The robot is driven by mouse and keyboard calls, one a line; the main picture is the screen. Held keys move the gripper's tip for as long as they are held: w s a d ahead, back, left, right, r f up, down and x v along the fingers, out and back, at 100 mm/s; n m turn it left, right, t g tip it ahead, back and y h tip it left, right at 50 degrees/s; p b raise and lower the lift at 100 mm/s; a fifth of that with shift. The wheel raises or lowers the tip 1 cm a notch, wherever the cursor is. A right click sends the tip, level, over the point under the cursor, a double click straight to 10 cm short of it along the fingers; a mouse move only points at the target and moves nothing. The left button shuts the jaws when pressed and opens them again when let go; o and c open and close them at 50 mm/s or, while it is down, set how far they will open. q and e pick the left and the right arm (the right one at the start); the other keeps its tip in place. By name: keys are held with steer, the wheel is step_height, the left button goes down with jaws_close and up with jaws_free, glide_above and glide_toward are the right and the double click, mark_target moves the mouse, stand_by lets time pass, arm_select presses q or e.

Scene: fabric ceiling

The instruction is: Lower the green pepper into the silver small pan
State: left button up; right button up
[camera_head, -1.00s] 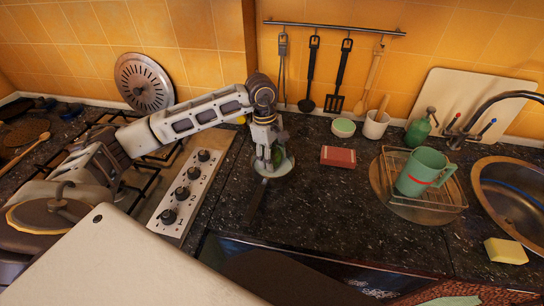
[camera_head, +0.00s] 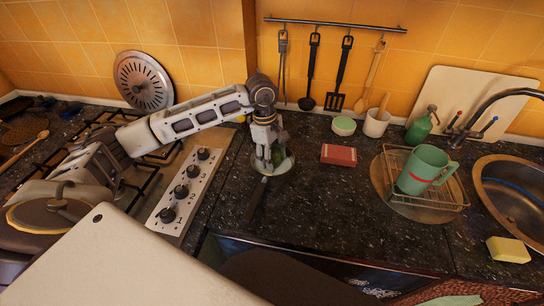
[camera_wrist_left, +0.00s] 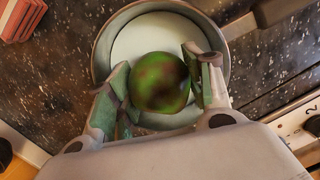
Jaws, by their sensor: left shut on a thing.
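The green pepper (camera_wrist_left: 160,82), mottled with dark red, sits between the two fingers of my left gripper (camera_wrist_left: 155,88) in the left wrist view. The gripper is shut on it. The silver small pan (camera_wrist_left: 134,23) is a round, pale-floored pan directly beneath, and the pepper shows against its floor, within the rim. In the head view the pan (camera_head: 286,173) stands on the dark counter with its dark handle toward me. My left gripper (camera_head: 269,161) points down into it and partly hides pan and pepper. I cannot tell whether the pepper touches the pan floor. My right gripper is not in view.
A red box (camera_head: 338,155) lies right of the pan. Beyond it stands a wire rack (camera_head: 447,205) with a green mug (camera_head: 424,171). The stove's knob panel (camera_head: 189,190) is left of the pan. Counter in front of the red box is clear.

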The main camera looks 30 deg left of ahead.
arm_select(q)
steer(key=shift+f+b, duration=0.4)
steer(key=shift+f, duration=0.1)
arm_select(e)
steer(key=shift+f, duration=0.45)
arm_select(q)
steer(key=shift+f+b, duration=0.45)
steer(key=shift+f, duration=0.1)
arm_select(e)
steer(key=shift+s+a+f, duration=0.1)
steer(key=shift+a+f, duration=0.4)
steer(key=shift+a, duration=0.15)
arm_select(q)
steer(key=o, duration=1.1)
steer(key=shift+a+r, duration=0.15)
steer(key=shift+r, duration=0.9)
steer(key=shift+w+a+r, duration=0.1)
steer(key=shift+a+r, duration=0.15)
steer(key=shift+r, duration=1.25)
steer(key=shift+a+r, duration=0.2)
steer(key=shift+r, duration=1.25)
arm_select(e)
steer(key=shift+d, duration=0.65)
